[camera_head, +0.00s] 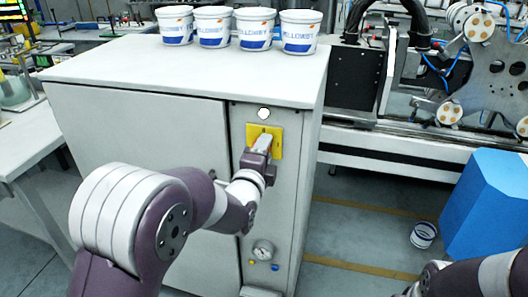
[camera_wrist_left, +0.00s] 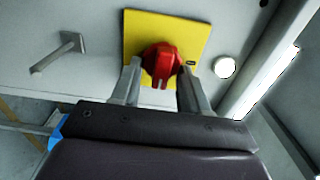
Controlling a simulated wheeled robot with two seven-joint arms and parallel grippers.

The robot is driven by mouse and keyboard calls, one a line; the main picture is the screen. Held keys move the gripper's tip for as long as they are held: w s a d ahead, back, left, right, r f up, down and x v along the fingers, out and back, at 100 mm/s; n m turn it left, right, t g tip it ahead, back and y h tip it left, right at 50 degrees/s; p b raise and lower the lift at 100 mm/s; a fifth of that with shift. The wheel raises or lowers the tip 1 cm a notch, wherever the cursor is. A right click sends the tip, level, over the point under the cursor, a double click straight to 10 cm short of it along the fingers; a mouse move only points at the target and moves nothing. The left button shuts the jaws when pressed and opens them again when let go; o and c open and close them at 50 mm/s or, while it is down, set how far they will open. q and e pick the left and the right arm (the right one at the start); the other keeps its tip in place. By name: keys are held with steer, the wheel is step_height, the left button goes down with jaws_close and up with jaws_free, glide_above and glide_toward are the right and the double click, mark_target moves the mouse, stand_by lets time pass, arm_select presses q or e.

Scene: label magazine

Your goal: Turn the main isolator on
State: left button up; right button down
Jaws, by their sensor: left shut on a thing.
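The main isolator is a red rotary knob (camera_wrist_left: 162,58) on a square yellow plate (camera_wrist_left: 195,32) on the cabinet's front. In the head view the yellow plate (camera_head: 278,137) shows near the top of the narrow right-hand panel, and the knob is hidden behind my gripper. My left gripper (camera_head: 264,146) is at the plate, with its two fingers (camera_wrist_left: 160,80) on either side of the knob and shut on it. I cannot read the knob's on or off marking. Of my right arm only a part shows at the bottom right; its gripper is out of view.
A round white lamp (camera_head: 263,113) sits beside the plate. A bar handle (camera_wrist_left: 58,55) sticks out from the cabinet (camera_head: 130,120). A gauge (camera_head: 263,250) is low on the panel. Several white tubs (camera_head: 255,29) stand on top. A blue block (camera_head: 490,205) stands at right.

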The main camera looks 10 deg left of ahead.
arm_select(q)
steer(key=o, duration=1.1)
steer(key=shift+c, duration=0.2)
steer(key=s, duration=1.2)
steer(key=shift+s+a+p, duration=0.2)
steer(key=shift+s+p, duration=0.2)
